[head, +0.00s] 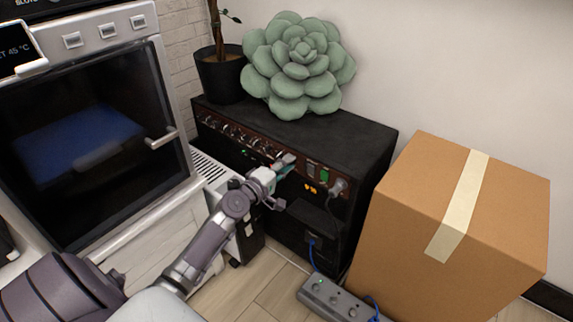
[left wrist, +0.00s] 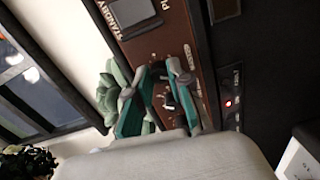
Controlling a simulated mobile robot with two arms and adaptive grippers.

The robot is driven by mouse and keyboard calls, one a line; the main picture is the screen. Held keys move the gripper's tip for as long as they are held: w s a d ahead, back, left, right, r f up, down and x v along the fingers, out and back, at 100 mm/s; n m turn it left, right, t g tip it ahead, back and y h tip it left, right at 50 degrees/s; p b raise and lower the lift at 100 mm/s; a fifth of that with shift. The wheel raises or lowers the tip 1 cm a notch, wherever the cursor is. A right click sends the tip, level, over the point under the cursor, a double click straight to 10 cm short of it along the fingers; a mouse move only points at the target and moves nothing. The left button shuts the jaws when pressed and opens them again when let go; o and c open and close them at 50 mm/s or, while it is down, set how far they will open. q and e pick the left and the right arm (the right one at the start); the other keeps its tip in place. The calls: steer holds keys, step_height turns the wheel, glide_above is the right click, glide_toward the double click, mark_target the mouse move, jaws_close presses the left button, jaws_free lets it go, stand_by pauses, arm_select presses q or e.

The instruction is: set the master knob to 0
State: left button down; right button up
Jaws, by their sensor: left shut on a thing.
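The black amplifier (head: 350,138) stands against the wall, with a row of knobs and switches along its brown front panel. My left gripper (head: 284,163) reaches this panel at the right end of the knob row and hides what is behind its fingers. In the left wrist view the teal-padded fingers of the gripper (left wrist: 157,75) are closed about the master knob (left wrist: 168,100), a small dark knob with light marks. Part of a label shows beside it. The knob's exact pointer setting cannot be read. My right gripper is not in view.
A green succulent-shaped cushion (head: 300,60) and a potted plant (head: 220,78) stand on the amplifier. A cardboard box (head: 410,205) is close at its right. A power strip (head: 335,300) lies on the floor in front. An oven-like machine (head: 90,140) stands at left.

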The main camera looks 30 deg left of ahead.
arm_select(q)
steer(key=shift+f, duration=0.1)
stand_by(0.4)
steer(key=c, duration=1.3)
jaws_free()
steer(key=shift+c, duration=0.2)
steer(key=s+a, duration=0.1)
steer(key=s, duration=1.1)
steer(key=shift+r, duration=0.2)
